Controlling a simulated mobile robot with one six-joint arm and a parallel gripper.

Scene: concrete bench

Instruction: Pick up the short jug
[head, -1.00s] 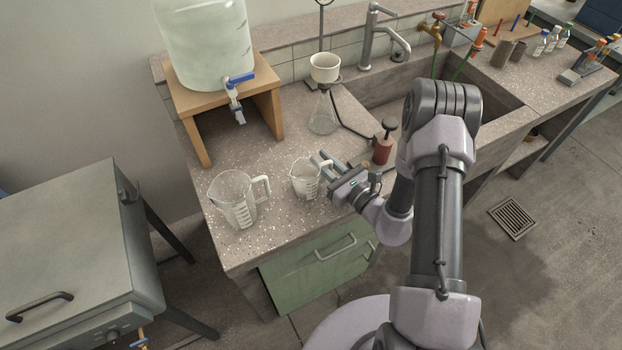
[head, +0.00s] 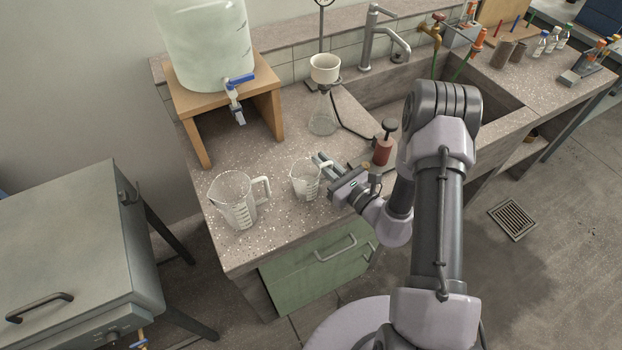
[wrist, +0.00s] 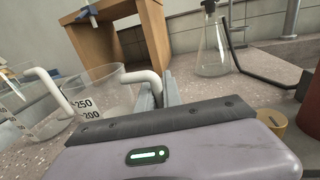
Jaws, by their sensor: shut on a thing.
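The short jug (head: 305,180) is a small clear measuring jug with a white handle, upright on the speckled bench. In the wrist view the short jug (wrist: 100,92) shows its 250 and 200 marks, its lower part hidden by my gripper's body. My gripper (head: 324,166) reaches in from the right, its fingers shut on the jug's handle. In the wrist view my gripper (wrist: 160,88) has its two fingers at the handle. A taller clear jug (head: 236,202) stands to the left, apart from the short one.
A wooden stand (head: 195,128) with a water tank (head: 205,45) is behind. A conical flask (head: 323,115) under a white funnel stands further back. A red-brown hand pump (head: 383,146) is right of my gripper. The bench's front edge is close.

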